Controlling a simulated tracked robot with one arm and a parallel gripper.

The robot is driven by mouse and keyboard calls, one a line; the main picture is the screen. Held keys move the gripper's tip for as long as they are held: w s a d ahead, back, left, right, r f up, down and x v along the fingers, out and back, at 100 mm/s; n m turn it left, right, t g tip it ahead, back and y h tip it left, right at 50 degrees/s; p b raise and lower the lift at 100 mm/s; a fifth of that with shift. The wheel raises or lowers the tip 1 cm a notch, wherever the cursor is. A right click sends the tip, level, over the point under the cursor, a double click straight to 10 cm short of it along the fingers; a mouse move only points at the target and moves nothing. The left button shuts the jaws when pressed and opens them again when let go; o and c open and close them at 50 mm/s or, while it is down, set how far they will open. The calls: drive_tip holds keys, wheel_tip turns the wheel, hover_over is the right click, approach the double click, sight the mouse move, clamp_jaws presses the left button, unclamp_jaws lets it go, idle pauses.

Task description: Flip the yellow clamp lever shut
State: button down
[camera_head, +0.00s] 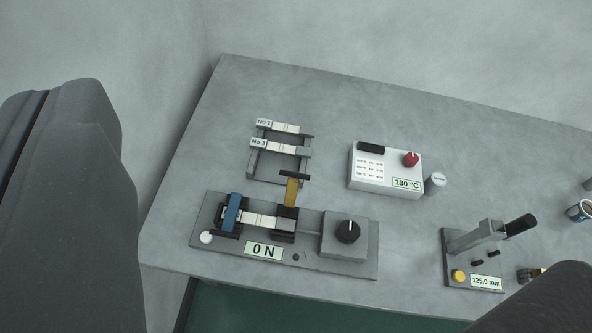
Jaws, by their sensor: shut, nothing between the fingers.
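The yellow clamp lever (291,193) stands raised at the right clamp of the 0 N device, with a black bar at its upper end. The right clamp's dark block (285,224) is below it. A blue lever (231,213) lies across the left clamp. A pale strip (259,221) spans between the two clamps. My gripper's fingertips do not show. Large dark parts of my own body fill the left edge and the lower right corner, well apart from the lever.
Behind the device stands a rack (279,165) with strips labelled No 1 and No 3. A black knob (347,231) is right of the yellow lever. A 180 °C box (384,180) and a 125.0 mm gauge (473,268) stand further right. Bare table (330,110) lies behind.

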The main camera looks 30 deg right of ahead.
drive_tip(key=w+d+f+m+g+h+p, duration=0.2)
drive_tip(key=w+d+f+p, duration=0.25)
drive_tip(key=w+f, duration=0.45)
drive_tip(key=m+g+h+p, duration=0.2)
drive_tip(key=m+g+p, duration=0.2)
drive_tip(key=g+p, duration=0.25)
hover_over(292, 190)
wheel_tip(292, 190, down, 22)
drive_tip(key=shift+s+a+r+t, duration=0.25)
drive_tip(key=shift+s+a+t, duration=0.1)
drive_tip(key=shift+t, duration=0.1)
drive_tip(key=x, duration=1)
drive_tip(key=shift+s+a+f+p, duration=0.1)
drive_tip(key=shift+s+a+f, duration=0.2)
drive_tip(key=shift+s, duration=0.2)
drive_tip(key=shift+s+a+f+p, duration=0.2)
drive_tip(key=shift+s+a, duration=0.1)
drive_tip(key=shift+s, duration=0.25)
drive_tip(key=shift+s+a+f+p, duration=0.1)
drive_tip(key=shift+s+a+f, duration=0.25)
drive_tip(key=shift+s, duration=0.15)
